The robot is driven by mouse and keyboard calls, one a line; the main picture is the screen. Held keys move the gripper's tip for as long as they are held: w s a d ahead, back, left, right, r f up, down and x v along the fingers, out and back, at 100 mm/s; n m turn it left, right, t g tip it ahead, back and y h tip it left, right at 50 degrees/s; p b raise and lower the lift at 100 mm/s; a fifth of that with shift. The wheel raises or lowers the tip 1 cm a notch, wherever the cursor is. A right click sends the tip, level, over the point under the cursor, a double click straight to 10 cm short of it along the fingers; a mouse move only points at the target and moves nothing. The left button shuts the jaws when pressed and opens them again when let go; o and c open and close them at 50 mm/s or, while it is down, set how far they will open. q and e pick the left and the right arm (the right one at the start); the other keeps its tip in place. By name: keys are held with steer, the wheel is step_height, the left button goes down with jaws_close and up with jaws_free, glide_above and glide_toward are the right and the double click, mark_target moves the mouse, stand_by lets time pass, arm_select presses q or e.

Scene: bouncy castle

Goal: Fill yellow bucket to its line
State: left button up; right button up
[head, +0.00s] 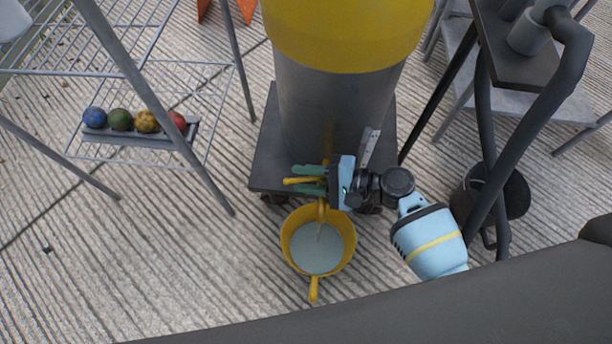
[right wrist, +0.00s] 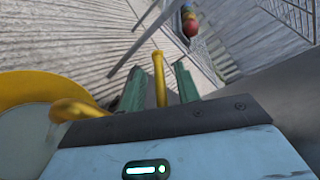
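The yellow bucket (head: 346,246) stands on the ground at the front of a tall yellow and grey tank (head: 335,95). Pale grey-blue liquid (head: 317,256) covers its inside, and a thin pale streak shows above it, below a yellow spout-like part (head: 322,209). I cannot make out a fill line. My right gripper (head: 308,180) is above the bucket's far rim, its green fingers apart on both sides of a yellow lever (head: 300,181). In the right wrist view the lever (right wrist: 159,78) stands between the fingers with gaps showing. My left gripper is out of view.
The tank stands on a dark wheeled base (head: 268,155). A wire rack (head: 195,70) at the left holds a tray with several coloured balls (head: 147,121). A dark bucket (head: 470,195) and dark hoses are at the right. The ground left of the yellow bucket is clear.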

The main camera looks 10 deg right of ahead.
steer(key=shift+d, duration=0.1)
steer(key=p+v, duration=0.2)
steer(key=v, duration=0.5)
steer(key=shift+s+d, duration=0.2)
steer(key=shift+d, duration=0.05)
steer(key=shift+r, duration=0.1)
steer(key=shift+c, duration=0.2)
